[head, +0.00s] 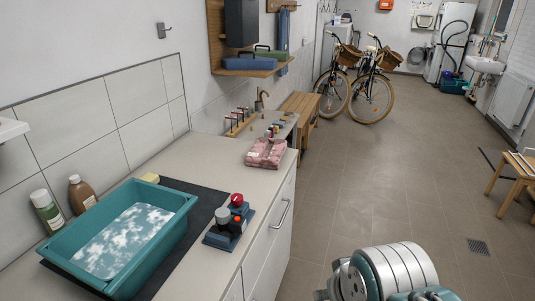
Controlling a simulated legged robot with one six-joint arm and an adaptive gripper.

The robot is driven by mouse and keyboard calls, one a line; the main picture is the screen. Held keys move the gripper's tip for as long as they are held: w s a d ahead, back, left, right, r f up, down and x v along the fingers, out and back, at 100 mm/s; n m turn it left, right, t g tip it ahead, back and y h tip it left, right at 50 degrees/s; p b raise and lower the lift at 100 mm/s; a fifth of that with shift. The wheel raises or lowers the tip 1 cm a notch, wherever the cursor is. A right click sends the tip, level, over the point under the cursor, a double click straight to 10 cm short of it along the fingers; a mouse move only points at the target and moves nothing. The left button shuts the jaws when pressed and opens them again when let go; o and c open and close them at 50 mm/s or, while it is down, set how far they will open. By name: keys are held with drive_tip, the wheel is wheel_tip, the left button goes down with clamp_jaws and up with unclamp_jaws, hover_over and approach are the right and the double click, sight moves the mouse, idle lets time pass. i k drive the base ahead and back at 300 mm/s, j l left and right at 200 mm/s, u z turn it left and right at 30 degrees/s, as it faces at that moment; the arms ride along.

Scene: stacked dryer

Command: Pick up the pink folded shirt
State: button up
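The pink folded shirt (265,153) lies on the beige countertop (190,160), near its far end and close to the right front edge. It looks flat and folded, with a small pale patch on its left part. Part of my arm shows at the bottom right, beside the counter and well apart from the shirt. My gripper's fingers cannot be made out in this view.
A teal basin (180,207) with foamy water sits on a dark mat (205,205). A blue device with a red knob (237,199) stands nearby. Bottles (80,194) stand at the wall. Bicycles (370,95) and a wooden bench (301,104) are beyond.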

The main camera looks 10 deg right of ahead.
sight(266, 153)
drive_tip(key=i+l+z, duration=0.25)
drive_tip(key=l, duration=0.3)
drive_tip(key=i+l+z, duration=0.2)
drive_tip(key=i+l, duration=0.35)
drive_tip(key=i, duration=0.3)
drive_tip(key=i+l+z, duration=0.15)
drive_tip(key=i, duration=0.3)
drive_tip(key=i+l, duration=0.15)
drive_tip(key=i, duration=0.35)
drive_tip(key=i+u, duration=0.4)
drive_tip(key=i+l+u, duration=0.15)
drive_tip(key=u, duration=0.3)
drive_tip(key=i+u, duration=0.15)
drive_tip(key=u, duration=0.25)
drive_tip(key=i+u, duration=0.15)
drive_tip(key=u, duration=0.25)
drive_tip(key=i+l+u, duration=0.1)
drive_tip(key=u, duration=0.3)
drive_tip(key=i+l+u, duration=0.15)
drive_tip(key=u, duration=0.25)
drive_tip(key=i+l+u, duration=0.1)
drive_tip(key=u, duration=0.3)
drive_tip(key=i+l+u, duration=0.2)
drive_tip(key=u, duration=0.25)
drive_tip(key=i, duration=0.1)
